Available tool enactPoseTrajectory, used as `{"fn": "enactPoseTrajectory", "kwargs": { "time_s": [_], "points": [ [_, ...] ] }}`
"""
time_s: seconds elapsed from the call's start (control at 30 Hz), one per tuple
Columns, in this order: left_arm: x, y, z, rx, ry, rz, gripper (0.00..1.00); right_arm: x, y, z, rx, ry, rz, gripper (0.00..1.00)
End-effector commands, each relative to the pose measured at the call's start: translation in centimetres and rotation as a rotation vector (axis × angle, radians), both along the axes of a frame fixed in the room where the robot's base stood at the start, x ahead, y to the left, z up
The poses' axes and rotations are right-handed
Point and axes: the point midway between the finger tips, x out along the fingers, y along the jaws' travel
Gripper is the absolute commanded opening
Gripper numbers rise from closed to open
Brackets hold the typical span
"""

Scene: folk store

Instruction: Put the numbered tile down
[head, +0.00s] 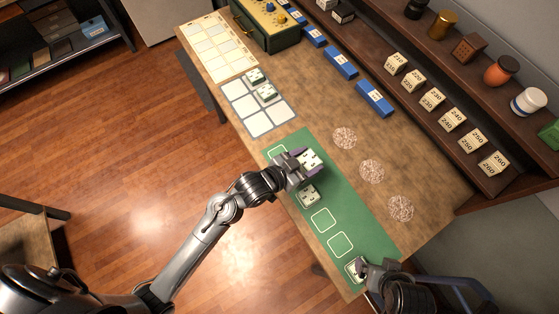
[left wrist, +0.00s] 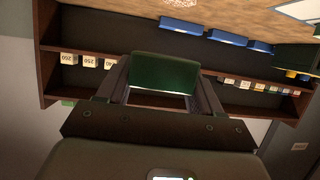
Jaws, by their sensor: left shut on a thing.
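My left gripper (head: 304,162) is shut on a numbered tile (head: 313,159) with a white face and green back. The tile is at the far end of the green mat (head: 372,238); I cannot tell whether it touches the mat. In the left wrist view its dark green side (left wrist: 165,72) fills the space between the fingers. A second tile (head: 308,195) lies on the mat just nearer. A third tile (head: 354,268) is at the mat's near end, beside my right gripper (head: 364,267), whose jaws are not clear. Outlined squares between these two tiles are empty.
Two tiles (head: 267,94) lie on a white grid (head: 259,123). Round patterned discs (head: 372,171) lie right of the mat. Blue blocks (head: 374,99) line the table's back. A shelf of numbered cards (head: 452,120) and jars (head: 501,70) rises behind.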

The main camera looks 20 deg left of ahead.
Motion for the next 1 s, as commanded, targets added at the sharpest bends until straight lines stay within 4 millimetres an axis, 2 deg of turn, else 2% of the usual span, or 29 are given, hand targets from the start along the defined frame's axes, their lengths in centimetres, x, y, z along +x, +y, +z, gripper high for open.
{"fn": "enactPoseTrajectory", "kwargs": {
  "time_s": [0.03, 0.27, 0.77, 0.87, 1.0],
  "points": [
    [0.4, -0.1, -1.2, -0.001, -0.004, -0.001, 0.24, 0.0, 0.0, -1.6, 0.001, -0.001, -0.001, 0.9],
    [1.2, -0.2, -1.9, -0.001, -0.003, 0.0, 0.24, 0.0, 0.0, -3.4, 0.002, -0.001, -0.002, 0.9],
    [1.4, 0.0, -2.0, 0.0, -0.001, 0.001, 0.24, 0.0, -0.1, -3.5, -0.005, -0.003, 0.004, 0.9],
    [1.6, 0.6, -2.4, 0.003, -0.001, 0.001, 0.24, 0.0, -0.2, -3.5, -0.006, -0.003, 0.005, 0.9],
    [2.2, 2.6, -3.6, 0.002, 0.0, 0.003, 0.24, 0.0, -0.2, -3.4, -0.007, -0.003, 0.005, 0.9]
  ]
}}
